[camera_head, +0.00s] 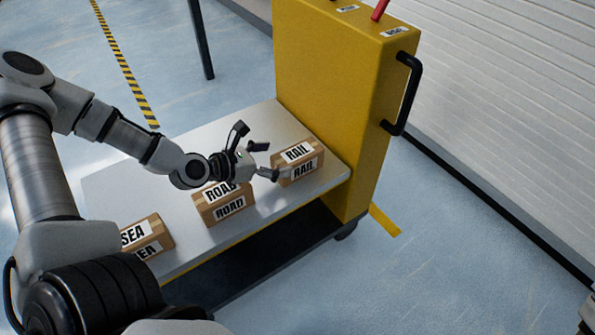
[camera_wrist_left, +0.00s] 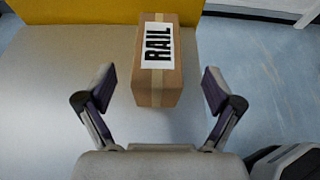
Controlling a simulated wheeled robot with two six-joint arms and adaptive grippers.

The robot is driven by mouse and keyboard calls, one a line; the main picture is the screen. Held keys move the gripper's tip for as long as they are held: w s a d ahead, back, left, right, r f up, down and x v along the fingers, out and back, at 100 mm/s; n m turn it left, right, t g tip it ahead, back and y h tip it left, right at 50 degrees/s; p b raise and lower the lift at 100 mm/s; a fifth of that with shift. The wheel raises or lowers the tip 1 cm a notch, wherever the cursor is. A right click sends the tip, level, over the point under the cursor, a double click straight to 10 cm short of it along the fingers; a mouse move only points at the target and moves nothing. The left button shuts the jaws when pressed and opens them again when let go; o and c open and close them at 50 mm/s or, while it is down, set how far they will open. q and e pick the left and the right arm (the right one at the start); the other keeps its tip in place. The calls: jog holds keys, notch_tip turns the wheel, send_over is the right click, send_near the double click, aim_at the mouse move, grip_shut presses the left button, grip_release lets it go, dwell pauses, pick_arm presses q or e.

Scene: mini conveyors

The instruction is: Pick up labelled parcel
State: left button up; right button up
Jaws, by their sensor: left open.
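A brown parcel labelled RAIL (camera_head: 297,161) sits at the right end of the grey shelf (camera_head: 120,190), beside the yellow cabinet. It also shows in the left wrist view (camera_wrist_left: 159,62), ahead of the fingers. My left gripper (camera_head: 262,160) is open just left of the RAIL parcel, its fingers pointing towards it; in the left wrist view its spread fingers (camera_wrist_left: 159,90) show nothing gripped. A parcel labelled ROAD (camera_head: 225,205) sits in the middle of the shelf, partly hidden by my left arm. A parcel labelled SEA (camera_head: 148,237) sits at the left, partly hidden.
The yellow cabinet (camera_head: 320,90) with a black handle (camera_head: 407,95) rises close behind the RAIL parcel. A dark post (camera_head: 201,40) stands at the back. A white ribbed wall (camera_head: 500,100) runs along the right. Blue floor right of the cart is clear.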

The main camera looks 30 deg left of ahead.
aim_at(295, 153)
pick_arm(q)
jog(key=shift+b+x, duration=0.7)
jog(key=shift+x, duration=0.15)
jog(key=b+x, duration=0.4)
jog(key=x, duration=0.1)
jog(key=shift+w+a, duration=0.1)
jog(key=shift+a, duration=0.05)
jog(key=shift+w, duration=0.15)
jog(key=shift+r, duration=0.1)
jog(key=c, duration=1.5)
